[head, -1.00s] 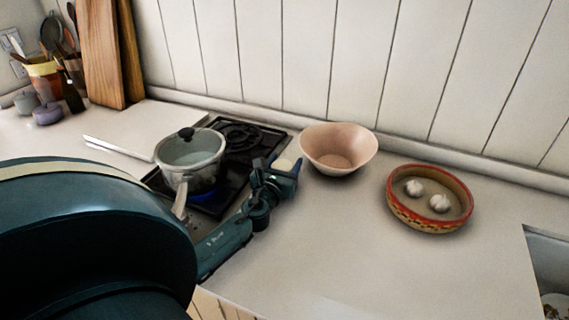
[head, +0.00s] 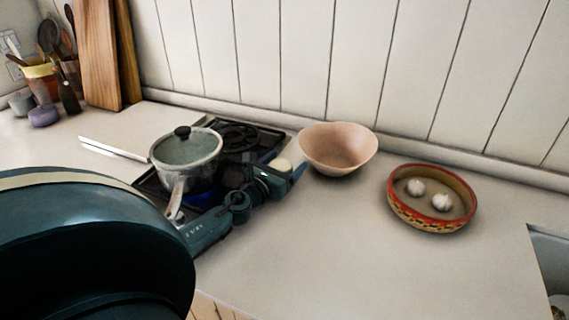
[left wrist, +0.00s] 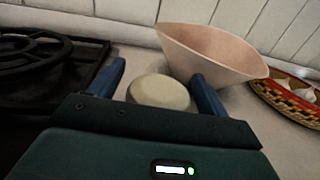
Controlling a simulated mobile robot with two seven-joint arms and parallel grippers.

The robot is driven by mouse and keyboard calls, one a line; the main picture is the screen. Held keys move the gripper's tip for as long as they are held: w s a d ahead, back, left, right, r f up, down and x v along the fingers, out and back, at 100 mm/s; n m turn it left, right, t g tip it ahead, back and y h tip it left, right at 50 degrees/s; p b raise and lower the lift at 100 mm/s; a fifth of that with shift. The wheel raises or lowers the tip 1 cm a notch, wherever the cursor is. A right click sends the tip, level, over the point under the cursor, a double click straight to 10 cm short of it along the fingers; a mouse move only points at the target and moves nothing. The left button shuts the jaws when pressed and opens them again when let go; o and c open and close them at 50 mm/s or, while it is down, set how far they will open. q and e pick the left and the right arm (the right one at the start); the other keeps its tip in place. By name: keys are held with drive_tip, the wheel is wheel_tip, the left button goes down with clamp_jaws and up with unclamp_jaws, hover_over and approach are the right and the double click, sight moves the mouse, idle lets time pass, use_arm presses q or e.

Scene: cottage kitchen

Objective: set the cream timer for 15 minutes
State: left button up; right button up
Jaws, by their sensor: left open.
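The cream timer (head: 281,164) is a small, round, pale thing on the counter between the hob and the pink bowl. Only part of it shows past my left gripper (head: 286,166) in the head view. In the left wrist view the timer (left wrist: 158,91) shows as a smooth cream dome between the two blue fingers of my left gripper (left wrist: 160,82). The fingers are open, one on each side, and a gap shows beside each. No markings or dial setting can be read. My right gripper is not in view.
The pink bowl (head: 338,146) stands close behind and right of the timer. A patterned dish (head: 430,222) with garlic is farther right. A lidded pot (head: 186,160) sits on the black hob (head: 240,135), beside my arm. The front counter is clear.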

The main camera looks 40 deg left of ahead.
use_arm(q)
drive_tip(key=s, duration=0.4)
drive_tip(key=s+d+b, duration=0.1)
drive_tip(key=s, duration=0.3)
drive_tip(key=s+b, duration=0.1)
drive_tip(key=s, duration=0.3)
drive_tip(key=shift+s+d+f, duration=0.1)
drive_tip(key=shift+d+f, duration=0.05)
drive_tip(key=shift+d, duration=0.2)
drive_tip(key=shift+s, duration=0.45)
